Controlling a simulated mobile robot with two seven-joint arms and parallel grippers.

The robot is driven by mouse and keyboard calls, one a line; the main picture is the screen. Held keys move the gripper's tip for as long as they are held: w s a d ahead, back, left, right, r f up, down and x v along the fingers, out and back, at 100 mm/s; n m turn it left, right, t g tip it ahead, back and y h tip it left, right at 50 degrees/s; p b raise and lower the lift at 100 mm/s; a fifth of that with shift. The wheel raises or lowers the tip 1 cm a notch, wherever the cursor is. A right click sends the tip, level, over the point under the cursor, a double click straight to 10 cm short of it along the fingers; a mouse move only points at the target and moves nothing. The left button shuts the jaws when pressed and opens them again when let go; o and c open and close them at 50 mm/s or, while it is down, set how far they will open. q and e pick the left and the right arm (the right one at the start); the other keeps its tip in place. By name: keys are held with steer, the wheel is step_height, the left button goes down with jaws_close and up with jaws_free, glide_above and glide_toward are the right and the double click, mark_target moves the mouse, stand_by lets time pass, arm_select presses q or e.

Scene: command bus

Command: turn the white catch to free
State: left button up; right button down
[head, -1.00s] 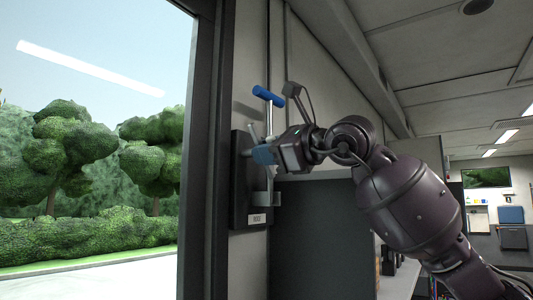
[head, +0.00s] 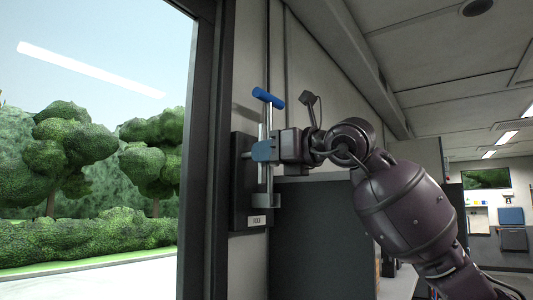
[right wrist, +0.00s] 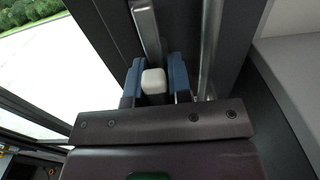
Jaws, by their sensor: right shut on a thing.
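The white catch (right wrist: 153,81) shows in the right wrist view between the two blue finger pads of my right gripper (right wrist: 155,70). The pads press it from both sides. In the head view the right gripper (head: 264,150) is level at the dark mounting plate (head: 238,185), in front of an upright metal rod (head: 262,195) with a blue T-handle (head: 268,98) on top. The fingers hide the catch in the head view. A small label (head: 257,221) sits low on the plate; its text is too small to read. My left gripper is not in view.
A dark window frame (head: 205,150) stands just left of the plate. A grey metal bracket (head: 265,200) sits below the fingers, around the rod. A dark partition (head: 320,240) stands to the right, below my arm.

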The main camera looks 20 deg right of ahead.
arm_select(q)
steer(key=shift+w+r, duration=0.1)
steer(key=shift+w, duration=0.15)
arm_select(e)
steer(key=c, duration=1.1)
jaws_free()
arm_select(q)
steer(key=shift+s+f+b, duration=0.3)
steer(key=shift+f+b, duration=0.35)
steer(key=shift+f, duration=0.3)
arm_select(e)
steer(key=v, duration=1)
steer(key=shift+s+d, duration=0.25)
steer(key=shift+s, duration=0.1)
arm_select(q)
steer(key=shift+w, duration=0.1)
